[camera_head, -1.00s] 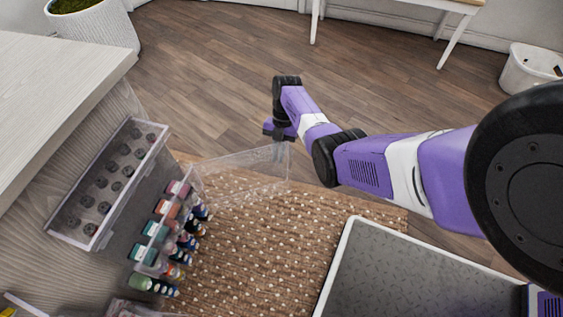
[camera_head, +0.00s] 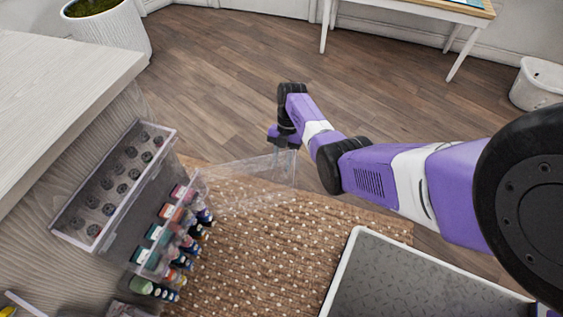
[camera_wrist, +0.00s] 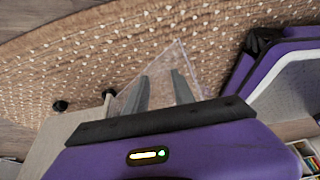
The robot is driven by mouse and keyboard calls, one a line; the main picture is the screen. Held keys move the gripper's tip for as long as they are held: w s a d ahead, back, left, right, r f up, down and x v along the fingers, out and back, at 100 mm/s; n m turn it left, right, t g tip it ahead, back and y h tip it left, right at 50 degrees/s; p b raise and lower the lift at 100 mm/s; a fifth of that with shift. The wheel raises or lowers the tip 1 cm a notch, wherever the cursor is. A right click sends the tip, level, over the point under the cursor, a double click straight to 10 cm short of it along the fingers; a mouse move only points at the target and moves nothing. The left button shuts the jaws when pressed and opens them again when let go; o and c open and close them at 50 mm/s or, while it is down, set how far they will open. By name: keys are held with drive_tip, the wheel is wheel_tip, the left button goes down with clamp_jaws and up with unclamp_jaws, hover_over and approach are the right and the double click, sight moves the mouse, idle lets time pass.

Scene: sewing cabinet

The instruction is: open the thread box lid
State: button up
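The thread box (camera_head: 158,225) is on the left, against the cabinet side, with several colored thread spools (camera_head: 183,225) in its rows. Its clear lid (camera_head: 240,182) stands swung out from the box, sticking out to the right over the woven rug. My gripper (camera_head: 283,160) is at the lid's far end, away from the box. In the wrist view my gripper (camera_wrist: 160,80) shows two grey fingers with a gap between them. The clear lid (camera_wrist: 190,62) shows beside and behind the fingers; whether they touch it I cannot tell.
A clear tray of dark bobbins (camera_head: 115,185) is beside the thread box. The woven rug (camera_head: 270,235) covers the floor below. A pale tabletop (camera_head: 60,85) is at upper left. A white-legged table (camera_head: 410,8) and a white bin (camera_head: 538,84) stand at the back. The wooden floor between is clear.

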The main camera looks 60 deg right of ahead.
drive_tip(key=p+v, duration=0.3)
drive_tip(key=v, duration=0.4)
drive_tip(key=shift+r, duration=0.4)
drive_tip(key=shift+d, duration=0.15)
